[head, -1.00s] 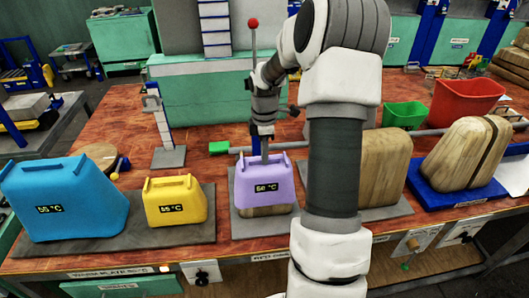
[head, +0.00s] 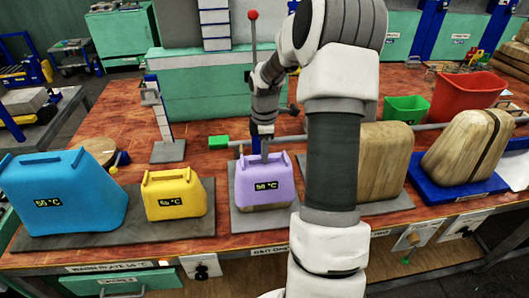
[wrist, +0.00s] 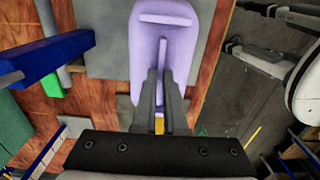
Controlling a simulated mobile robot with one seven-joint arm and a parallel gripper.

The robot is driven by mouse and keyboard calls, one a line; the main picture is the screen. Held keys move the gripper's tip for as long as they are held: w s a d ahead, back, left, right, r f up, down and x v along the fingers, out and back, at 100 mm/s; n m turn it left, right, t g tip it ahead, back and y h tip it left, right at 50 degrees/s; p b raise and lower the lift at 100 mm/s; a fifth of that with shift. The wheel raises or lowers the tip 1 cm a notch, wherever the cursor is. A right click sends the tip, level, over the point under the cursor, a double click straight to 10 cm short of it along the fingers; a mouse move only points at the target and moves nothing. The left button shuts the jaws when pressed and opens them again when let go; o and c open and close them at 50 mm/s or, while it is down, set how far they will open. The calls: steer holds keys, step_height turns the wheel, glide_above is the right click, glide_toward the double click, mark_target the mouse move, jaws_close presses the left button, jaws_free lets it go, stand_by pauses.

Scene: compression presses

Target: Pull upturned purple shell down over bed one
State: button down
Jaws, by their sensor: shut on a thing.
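The purple shell (head: 266,184) sits over a wooden form on a grey plate, with a strip of wood showing under its lower edge. Its front display reads about 56 °C. In the wrist view the shell (wrist: 165,35) lies beyond my fingers. My gripper (head: 265,158) points down at the shell's top and is shut on its top handle; the fingers also show in the wrist view (wrist: 160,85). The grey plate under it, apparently bed one (head: 238,225), carries a partly hidden label on the table edge in front.
A blue shell (head: 75,200) and a yellow shell (head: 172,200) stand on a grey plate at left. A bare wooden form (head: 388,160) and another on a blue base (head: 425,180) stand at right. A red-knobbed lever (head: 253,45) rises behind my gripper.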

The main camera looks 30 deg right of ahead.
steer(key=shift+f, duration=0.35)
steer(key=c, duration=0.9)
jaws_free()
step_height(320, 180, up, 17)
steer(key=shift+r, duration=0.2)
